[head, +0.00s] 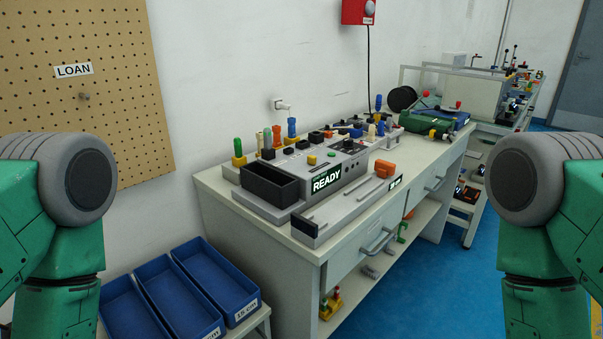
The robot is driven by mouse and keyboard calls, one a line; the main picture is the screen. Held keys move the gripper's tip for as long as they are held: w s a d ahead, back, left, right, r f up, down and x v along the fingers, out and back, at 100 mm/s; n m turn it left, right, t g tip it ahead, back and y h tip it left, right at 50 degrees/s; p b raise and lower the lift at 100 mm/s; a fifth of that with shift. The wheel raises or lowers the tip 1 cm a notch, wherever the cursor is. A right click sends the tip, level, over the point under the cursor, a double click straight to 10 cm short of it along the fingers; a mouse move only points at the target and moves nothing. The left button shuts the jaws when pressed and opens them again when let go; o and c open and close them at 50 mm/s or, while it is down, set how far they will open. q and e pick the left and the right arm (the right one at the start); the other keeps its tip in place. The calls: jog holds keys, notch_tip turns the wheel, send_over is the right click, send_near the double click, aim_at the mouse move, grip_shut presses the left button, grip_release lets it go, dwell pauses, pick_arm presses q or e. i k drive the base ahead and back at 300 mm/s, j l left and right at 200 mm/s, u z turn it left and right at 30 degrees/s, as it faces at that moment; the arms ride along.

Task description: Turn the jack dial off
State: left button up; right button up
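A grey test unit (318,160) with a lit "READY" display (327,179) stands on the workbench ahead of me. A dark panel with a small round knob (348,144) is on its top; this may be the jack dial, but it is too small to read its setting or label. A black open bin (268,184) sits at the unit's near left end. My two green arms show at the left and right edges, both well apart from the bench. Neither gripper is in view.
The workbench (262,222) has drawers and a lower shelf. A long grey tray (345,207) lies along its front edge. Blue bins (215,280) stand at lower left. A pegboard (110,120) hangs on the left wall. Blue floor (455,270) is clear at right.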

aim_at(348, 142)
jog(key=i+l, duration=0.2)
jog(key=l, duration=0.15)
jog(key=i+l, duration=0.15)
jog(key=l, duration=0.25)
jog(key=i+l, duration=0.2)
jog(key=l, duration=0.15)
